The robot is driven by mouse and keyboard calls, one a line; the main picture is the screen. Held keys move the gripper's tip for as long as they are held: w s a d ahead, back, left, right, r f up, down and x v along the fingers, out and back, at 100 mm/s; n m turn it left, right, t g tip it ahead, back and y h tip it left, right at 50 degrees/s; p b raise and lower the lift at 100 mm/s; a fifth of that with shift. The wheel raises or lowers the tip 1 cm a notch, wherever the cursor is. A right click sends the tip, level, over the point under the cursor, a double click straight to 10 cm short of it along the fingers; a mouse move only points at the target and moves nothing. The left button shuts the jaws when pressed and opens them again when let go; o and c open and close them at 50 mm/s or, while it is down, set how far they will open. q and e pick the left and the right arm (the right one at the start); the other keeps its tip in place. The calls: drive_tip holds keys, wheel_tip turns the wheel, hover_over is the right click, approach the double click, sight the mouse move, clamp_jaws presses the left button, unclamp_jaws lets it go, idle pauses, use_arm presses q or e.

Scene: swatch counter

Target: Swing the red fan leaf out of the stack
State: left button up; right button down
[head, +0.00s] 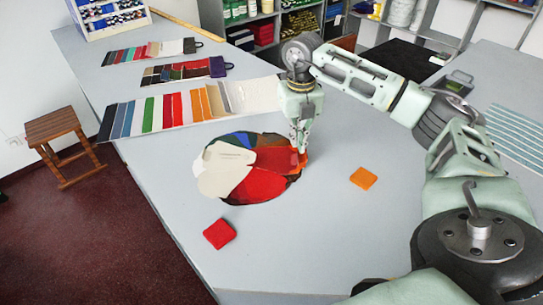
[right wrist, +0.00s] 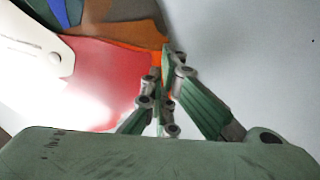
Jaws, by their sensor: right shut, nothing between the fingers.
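A round fan of coloured leaves lies on the grey counter (head: 320,250). Its red leaf (head: 262,184) spreads across the right and front, beneath a white leaf (head: 222,172). Blue, green, brown and orange parts show behind. In the right wrist view the red leaf (right wrist: 105,85) lies between the white leaf (right wrist: 28,62) with its rivet and an orange strip. My right gripper (head: 302,149) points down at the fan's right edge, by the orange part and the red leaf. It is shut and empty; whether its tips touch a leaf, I cannot tell. My left gripper is out of view.
A red square (head: 219,234) lies in front of the fan and an orange square (head: 363,178) to its right. Several sample cards, including a long colour card (head: 188,105), lie behind. The counter right of the fan is mostly clear. A wooden stool (head: 53,127) stands left.

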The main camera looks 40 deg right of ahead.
sight(298, 158)
drive_tip(key=shift+s+a+f+m, duration=0.2)
drive_tip(key=shift+s+a+m, duration=0.15)
drive_tip(key=shift+s, duration=0.15)
drive_tip(key=shift+s+a+f+m, duration=0.15)
drive_tip(key=shift+s+a+m, duration=0.15)
drive_tip(key=shift+s, duration=0.2)
drive_tip(key=shift+s+a+m, duration=0.75)
drive_tip(key=shift+s+m, duration=0.25)
drive_tip(key=shift+m, duration=0.15)
drive_tip(key=shift+s+a+m, duration=0.9)
drive_tip(key=shift+a+m, duration=0.1)
drive_tip(key=shift+m, duration=0.1)
